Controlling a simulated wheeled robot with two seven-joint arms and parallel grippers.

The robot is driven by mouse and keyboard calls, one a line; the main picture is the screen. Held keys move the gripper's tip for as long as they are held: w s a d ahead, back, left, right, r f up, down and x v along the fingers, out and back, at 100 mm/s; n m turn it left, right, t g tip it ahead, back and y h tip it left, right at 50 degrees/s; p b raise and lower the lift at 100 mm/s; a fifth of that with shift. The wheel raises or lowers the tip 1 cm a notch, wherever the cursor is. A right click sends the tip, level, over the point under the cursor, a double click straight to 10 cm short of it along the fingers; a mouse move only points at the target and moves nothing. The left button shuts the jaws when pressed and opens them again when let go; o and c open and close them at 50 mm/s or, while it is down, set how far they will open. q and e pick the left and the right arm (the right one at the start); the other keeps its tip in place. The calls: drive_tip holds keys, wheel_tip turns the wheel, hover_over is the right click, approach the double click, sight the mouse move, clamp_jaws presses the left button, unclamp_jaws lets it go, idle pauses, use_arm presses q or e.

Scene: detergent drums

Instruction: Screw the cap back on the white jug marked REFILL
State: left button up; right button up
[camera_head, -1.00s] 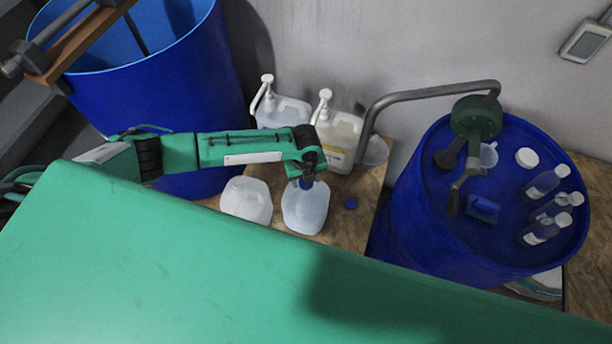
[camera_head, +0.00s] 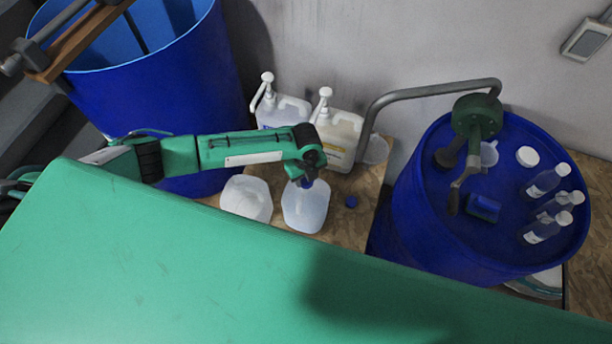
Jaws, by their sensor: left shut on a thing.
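A whitish translucent jug (camera_head: 306,211) stands on the wooden board below my left gripper (camera_head: 306,183). Another white jug (camera_head: 246,198) stands just left of it. No REFILL marking can be read on either. My left gripper points down at the top of the right-hand jug and is shut on a small blue cap, mostly hidden by the fingers. The cap is at the jug's mouth; whether it sits on the neck or just above cannot be told. My right gripper is not in view.
Two pump-top jugs (camera_head: 288,113) (camera_head: 343,138) stand behind. A blue drum (camera_head: 420,215) at right carries a hand pump (camera_head: 476,118), several bottles and a blue brush (camera_head: 484,208). An open blue drum (camera_head: 165,90) stands at left. A large green surface (camera_head: 180,270) fills the foreground.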

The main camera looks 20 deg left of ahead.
use_arm(q)
drive_tip(key=m+b, duration=0.1)
drive_tip(key=m, duration=0.2)
drive_tip(key=shift+f, duration=0.1)
drive_tip(key=m, duration=0.2)
drive_tip(key=shift+s+m, duration=0.1)
drive_tip(key=shift+m, duration=0.3)
drive_tip(key=m+b, duration=0.1)
drive_tip(key=m, duration=0.2)
drive_tip(key=shift+f, duration=0.1)
drive_tip(key=shift+m+b, duration=0.4)
drive_tip(key=shift+m, duration=1)
